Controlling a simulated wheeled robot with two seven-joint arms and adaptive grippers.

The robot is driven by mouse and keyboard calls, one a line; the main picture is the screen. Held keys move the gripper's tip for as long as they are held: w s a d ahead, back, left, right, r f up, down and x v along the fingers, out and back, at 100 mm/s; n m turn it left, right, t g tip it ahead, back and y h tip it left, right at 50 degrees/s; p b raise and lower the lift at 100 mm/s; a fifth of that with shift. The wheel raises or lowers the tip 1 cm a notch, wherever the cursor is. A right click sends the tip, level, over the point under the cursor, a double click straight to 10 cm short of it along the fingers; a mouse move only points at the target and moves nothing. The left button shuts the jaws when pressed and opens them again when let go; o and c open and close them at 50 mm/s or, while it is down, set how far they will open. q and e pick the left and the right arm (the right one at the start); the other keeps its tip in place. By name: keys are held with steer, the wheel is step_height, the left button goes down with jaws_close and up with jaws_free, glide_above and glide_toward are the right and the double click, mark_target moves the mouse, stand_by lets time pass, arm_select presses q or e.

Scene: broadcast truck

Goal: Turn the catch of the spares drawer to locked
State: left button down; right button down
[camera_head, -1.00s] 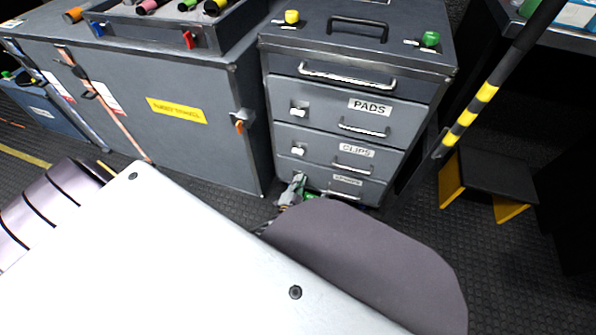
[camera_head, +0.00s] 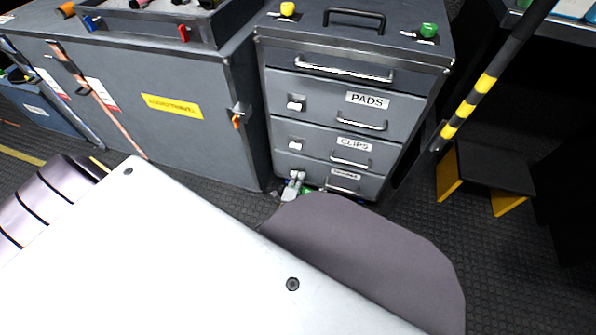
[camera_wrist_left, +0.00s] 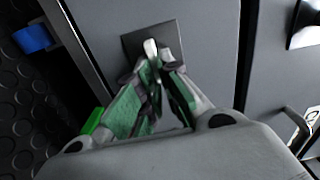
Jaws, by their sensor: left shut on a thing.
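The grey drawer cabinet (camera_head: 263,60) has a bottom drawer (camera_head: 318,182) whose small label is too blurred to read; the drawers above are marked CLIPS and PADS. The bottom drawer looks shut. Its white catch (camera_wrist_left: 150,47) sits on a dark square plate in the left wrist view. My left gripper (camera_wrist_left: 160,68) is shut on this catch, its green-padded fingers at either side. In the head view the left gripper (camera_head: 295,182) is at the drawer's left end, partly hidden by my arm. My right gripper is not in view.
The CLIPS catch (camera_head: 295,146) and PADS catch (camera_head: 295,103) are above. A dark cabinet with a yellow label (camera_head: 172,106) stands close on the left. A black step with yellow sides (camera_head: 490,170) and a striped pole (camera_head: 468,108) are on the right.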

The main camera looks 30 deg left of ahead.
arm_select(q)
steer(key=shift+w+d+r+m, duration=0.15)
steer(key=shift+w+m, duration=0.2)
steer(key=shift+m, duration=0.05)
steer(key=c, duration=1.6)
jaws_free()
steer(key=shift+s+f, duration=0.15)
steer(key=shift+f, duration=0.05)
steer(key=shift+s, duration=0.2)
steer(key=v, duration=0.7)
steer(key=shift+d, duration=0.1)
